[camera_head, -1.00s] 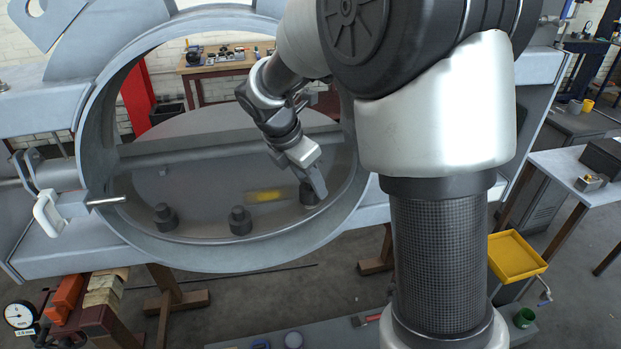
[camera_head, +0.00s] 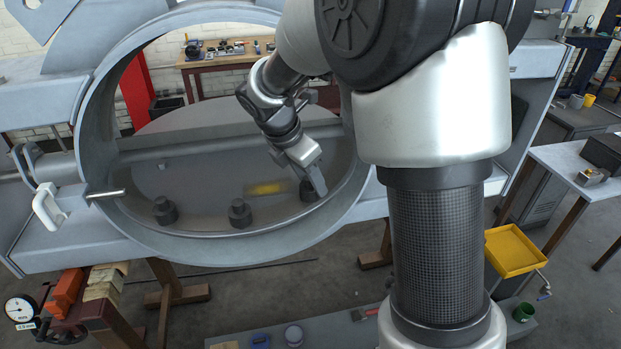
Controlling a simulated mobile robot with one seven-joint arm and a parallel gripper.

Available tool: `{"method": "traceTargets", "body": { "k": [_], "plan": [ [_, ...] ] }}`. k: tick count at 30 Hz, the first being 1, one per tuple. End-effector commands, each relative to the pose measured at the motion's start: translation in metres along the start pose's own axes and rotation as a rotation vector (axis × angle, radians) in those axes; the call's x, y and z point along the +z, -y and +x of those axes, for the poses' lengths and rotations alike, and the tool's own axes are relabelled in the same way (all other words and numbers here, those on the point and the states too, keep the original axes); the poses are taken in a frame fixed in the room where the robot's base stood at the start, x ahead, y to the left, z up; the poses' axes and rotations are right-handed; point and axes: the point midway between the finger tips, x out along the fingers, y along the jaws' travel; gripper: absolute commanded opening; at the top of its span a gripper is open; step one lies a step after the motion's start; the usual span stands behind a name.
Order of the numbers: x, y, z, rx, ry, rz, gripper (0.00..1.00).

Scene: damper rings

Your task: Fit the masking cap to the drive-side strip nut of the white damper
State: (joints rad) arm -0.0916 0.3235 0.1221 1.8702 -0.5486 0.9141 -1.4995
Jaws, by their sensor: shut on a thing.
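The damper ring (camera_head: 95,120) is a large grey round frame with a disc inside it. Along the disc's lower edge stand dark strip nuts: one at left (camera_head: 164,211), one in the middle (camera_head: 240,213) and one at right (camera_head: 308,190). My gripper (camera_head: 314,183) reaches through the ring and points down at the right nut. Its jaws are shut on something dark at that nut. I cannot tell the held piece from the nut, or whether it is seated. No separate masking cap is clearly visible.
A white lever handle (camera_head: 47,209) and a pin (camera_head: 106,194) stand at the ring's left. A yellow tray (camera_head: 515,252) is at right beside a table (camera_head: 570,175). A workbench (camera_head: 225,62) stands behind. A dial gauge (camera_head: 20,309) is at lower left.

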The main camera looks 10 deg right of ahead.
Motion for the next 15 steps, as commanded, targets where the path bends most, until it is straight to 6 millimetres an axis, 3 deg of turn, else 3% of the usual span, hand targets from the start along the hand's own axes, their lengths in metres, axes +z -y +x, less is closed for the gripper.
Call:
{"method": "traceTargets", "body": {
  "k": [3,4,7,15],
  "plan": [
    [-0.0007,0.0001,0.0017,0.0,0.0,0.0,0.18],
    [-0.0006,0.0,0.0015,0.0,0.0,0.0,0.42],
    [-0.0005,0.0,0.0014,0.0,0.0,0.0,0.59],
    [-0.0005,0.0,0.0012,0.0,0.0,0.0,0.6]
  ]
}}
